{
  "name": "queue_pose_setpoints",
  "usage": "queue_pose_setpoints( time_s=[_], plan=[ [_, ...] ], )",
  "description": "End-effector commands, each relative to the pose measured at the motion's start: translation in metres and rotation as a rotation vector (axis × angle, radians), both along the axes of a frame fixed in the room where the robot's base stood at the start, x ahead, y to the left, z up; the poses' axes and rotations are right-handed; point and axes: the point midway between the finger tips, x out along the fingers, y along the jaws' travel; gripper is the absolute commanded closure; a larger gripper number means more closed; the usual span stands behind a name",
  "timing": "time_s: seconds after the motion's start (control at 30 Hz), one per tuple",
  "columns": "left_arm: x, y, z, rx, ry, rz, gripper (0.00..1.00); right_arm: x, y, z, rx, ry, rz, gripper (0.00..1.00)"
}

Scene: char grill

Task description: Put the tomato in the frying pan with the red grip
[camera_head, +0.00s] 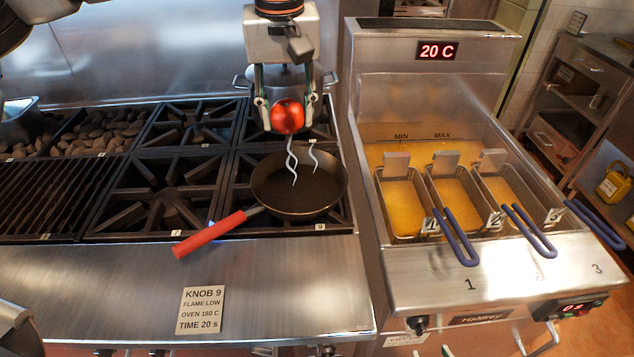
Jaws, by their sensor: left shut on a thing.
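The red tomato (287,117) is held between the fingers of my left gripper (287,105). It hangs above the rear edge of the frying pan, clear of the pan's surface as far as I can tell. The dark frying pan (290,200) sits on the front right burner by the sign marked 9. Its red grip (209,234) points to the front left. Pale wavy wisps show over the pan. My right gripper is not in view.
A metal pot (328,78) stands behind my left gripper, partly hidden. The fryer (450,290) with several baskets is at the right. Charcoal (103,130) and a grill grate (50,195) lie at the left. A knob 9 sign (201,310) is on the front counter, otherwise mostly clear.

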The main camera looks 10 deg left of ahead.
Motion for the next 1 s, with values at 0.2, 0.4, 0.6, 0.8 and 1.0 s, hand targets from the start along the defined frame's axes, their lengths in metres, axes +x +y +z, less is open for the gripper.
queue_pose_setpoints(
  time_s=[0.2,0.4,0.6,0.8,1.0],
  plan=[
    [0.003,-0.004,-0.002,0.000,0.002,-0.072,0.84,0.000,0.000,0.001,0.000,0.001,0.000,0.60],
    [0.002,-0.004,-0.037,0.000,0.006,-0.080,0.84,-0.001,0.000,-0.002,-0.001,0.002,0.000,0.60],
    [0.001,-0.004,-0.086,-0.001,0.007,-0.078,0.84,-0.002,0.000,-0.003,-0.001,0.004,0.000,0.60],
    [0.002,-0.004,-0.132,-0.001,0.004,-0.077,0.84,-0.001,0.000,-0.001,-0.001,0.004,0.000,0.60],
    [0.003,-0.004,-0.158,-0.001,0.001,-0.076,0.84,-0.001,0.000,0.000,-0.001,0.004,0.000,0.60]
  ],
)
